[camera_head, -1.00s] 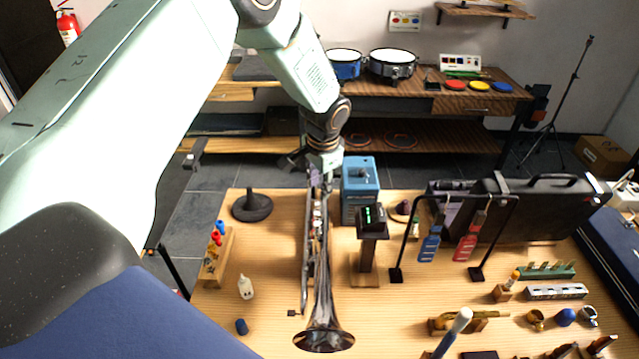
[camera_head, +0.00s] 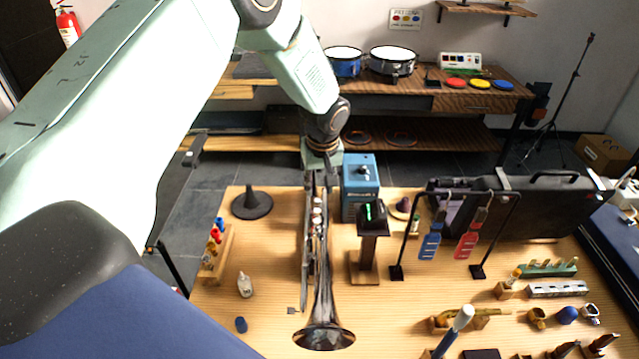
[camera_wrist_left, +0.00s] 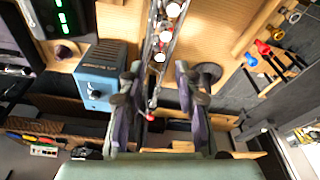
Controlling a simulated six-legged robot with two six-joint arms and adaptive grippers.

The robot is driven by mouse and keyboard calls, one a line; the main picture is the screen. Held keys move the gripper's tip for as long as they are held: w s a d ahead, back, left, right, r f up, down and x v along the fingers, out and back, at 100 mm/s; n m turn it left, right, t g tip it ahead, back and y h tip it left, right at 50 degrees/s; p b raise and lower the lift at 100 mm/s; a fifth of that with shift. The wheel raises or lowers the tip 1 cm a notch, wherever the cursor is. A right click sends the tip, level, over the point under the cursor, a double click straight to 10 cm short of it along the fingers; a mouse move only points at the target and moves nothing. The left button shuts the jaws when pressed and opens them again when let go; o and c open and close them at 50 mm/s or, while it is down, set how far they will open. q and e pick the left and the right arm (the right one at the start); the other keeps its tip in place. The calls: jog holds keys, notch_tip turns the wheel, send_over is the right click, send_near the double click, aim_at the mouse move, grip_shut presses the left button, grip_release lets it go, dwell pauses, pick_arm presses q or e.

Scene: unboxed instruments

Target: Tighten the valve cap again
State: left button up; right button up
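A silver trumpet (camera_head: 322,290) stands on the wooden table with its flared bell towards me. Its pale valve tops (camera_head: 317,213) are in a row below my left gripper; they also show in the wrist view (camera_wrist_left: 166,36). I cannot tell which valve cap is loose. My left gripper (camera_head: 319,181) is over the trumpet's far end. In the wrist view its two dark fingers (camera_wrist_left: 157,98) are apart, with the trumpet's tubing and a red tip (camera_wrist_left: 150,117) between them. I see no finger closed on anything. My right gripper is out of view.
A blue box (camera_head: 360,185) and a stand with a green display (camera_head: 375,212) are close right of the trumpet. A rack of coloured bottles (camera_head: 215,250) and a white bottle (camera_head: 244,285) are also left.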

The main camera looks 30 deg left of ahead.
aim_at(318, 203)
pick_arm(q)
jog(key=f+b, duration=0.3)
jog(key=f, duration=0.1)
jog(key=shift+w+a, duration=0.25)
jog(key=shift+w+a+f+b, duration=0.1)
jog(key=shift+f+b, duration=0.4)
jog(key=shift+f, duration=0.3)
jog(key=shift+w+a+f+b, duration=0.15)
jog(key=shift+f+b, duration=0.4)
jog(key=shift+f, duration=0.2)
jog(key=shift+w+a+f+b, duration=0.1)
jog(key=shift+f+b, duration=0.4)
jog(key=shift+f, duration=0.3)
jog(key=shift+c, duration=0.3)
grip_shut()
